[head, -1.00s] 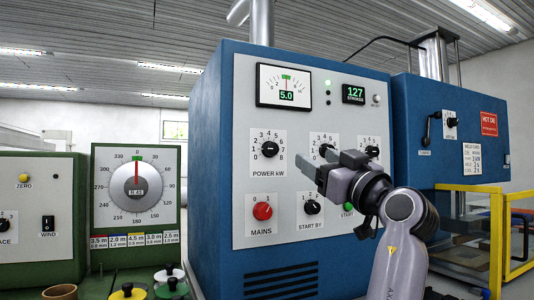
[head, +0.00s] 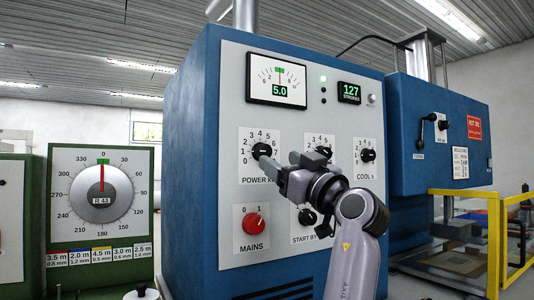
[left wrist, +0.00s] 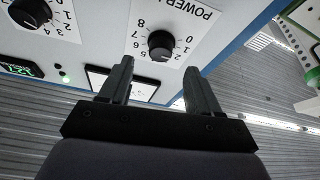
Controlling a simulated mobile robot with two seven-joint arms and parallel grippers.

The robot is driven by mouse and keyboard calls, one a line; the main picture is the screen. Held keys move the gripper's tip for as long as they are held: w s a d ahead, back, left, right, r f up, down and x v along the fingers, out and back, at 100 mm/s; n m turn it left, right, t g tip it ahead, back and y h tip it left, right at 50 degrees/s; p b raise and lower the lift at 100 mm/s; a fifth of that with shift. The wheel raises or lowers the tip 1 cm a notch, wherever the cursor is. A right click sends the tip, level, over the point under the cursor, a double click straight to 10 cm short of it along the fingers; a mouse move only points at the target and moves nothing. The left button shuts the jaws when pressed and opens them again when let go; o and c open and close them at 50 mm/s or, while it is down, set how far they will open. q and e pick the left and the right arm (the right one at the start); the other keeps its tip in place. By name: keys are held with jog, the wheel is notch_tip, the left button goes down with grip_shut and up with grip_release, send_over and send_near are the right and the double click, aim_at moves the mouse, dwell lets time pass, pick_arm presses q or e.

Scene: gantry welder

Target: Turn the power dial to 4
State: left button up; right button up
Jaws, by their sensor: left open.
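The power dial (head: 262,149) is a round black knob on the pale front panel of the blue cabinet, in a white plate numbered 0 to 8. It also shows in the left wrist view (left wrist: 162,45), upside down. Its pointer direction is too small to read surely. My left gripper (head: 267,166) is open and empty, its fingertips close to the lower right of the dial, partly covering the "POWER kW" label. In the left wrist view the two fingers (left wrist: 158,76) point towards the dial, apart, with the knob beyond the tips. Contact does not show. My right gripper is out of view.
Above the dial a meter (head: 276,80) reads 5.0. A red mains knob (head: 251,222) sits below. Other black knobs, including the cool knob (head: 367,155), lie to the right. A yellow rail (head: 466,192) and a green machine (head: 60,180) flank the cabinet.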

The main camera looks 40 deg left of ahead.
aim_at(266, 152)
pick_arm(q)
jog(key=shift+p+x, duration=0.55)
jog(key=shift+x, duration=2.2)
jog(key=c, duration=1)
